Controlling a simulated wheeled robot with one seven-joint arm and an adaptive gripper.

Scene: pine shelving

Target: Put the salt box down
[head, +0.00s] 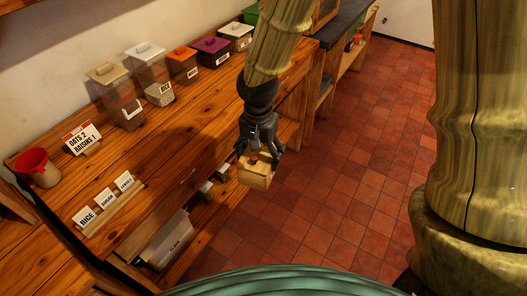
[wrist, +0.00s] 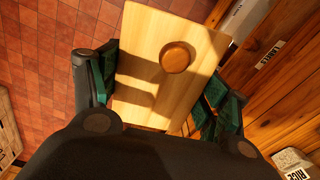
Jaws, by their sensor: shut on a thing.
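A pale wooden box (head: 254,178) is in my gripper (head: 258,150), out in front of the shelf unit and above the tiled floor in the head view. No label shows on it; it fits the salt box. In the wrist view the box (wrist: 150,60) shows a flat wooden face with a round brown knob. The green-padded fingers of my gripper (wrist: 165,90) are shut on its two sides. The box's underside is hidden.
The wooden counter (head: 160,165) holds several lidded jars along the wall, a red cup (head: 37,167), an oats and raisins sign (head: 82,138) and a card rack (head: 110,207). A labelled white bin (head: 167,242) stands on the shelf below. Red floor tiles (head: 350,170) are clear.

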